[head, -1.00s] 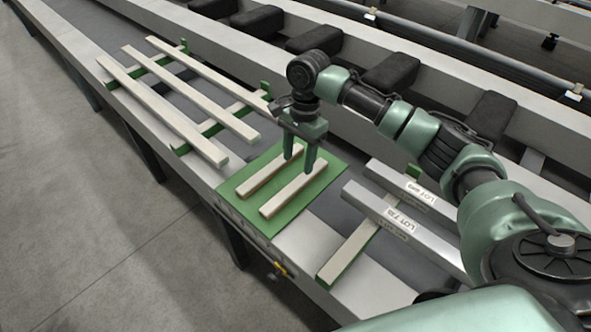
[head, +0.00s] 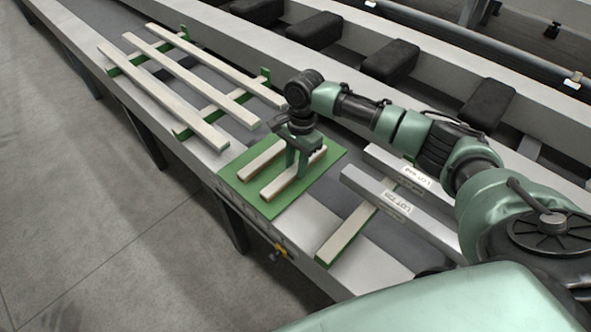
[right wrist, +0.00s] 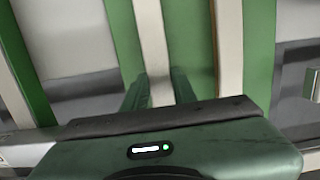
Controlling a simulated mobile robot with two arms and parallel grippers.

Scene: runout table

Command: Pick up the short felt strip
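Two short pale strips lie side by side on a green mat (head: 325,168) on the table; I cannot tell which is shorter. My right gripper (head: 297,172) points down over the mat, its fingers closed about the strip on the right (head: 275,190), which still rests on the mat. The left strip (head: 256,166) lies free beside it, its far end partly hidden by the gripper. In the right wrist view the fingers (right wrist: 160,92) sit close on both sides of the held strip (right wrist: 150,40); the other strip (right wrist: 229,50) is to the right. My left gripper is out of view.
Left of the mat, long pale strips (head: 165,95) lie across green rails. Right of it, grey bars with LOT labels (head: 400,205) lie across a pale-topped green rail (head: 345,240). Black blocks (head: 390,60) line the channel behind. The table's front edge is close to the mat.

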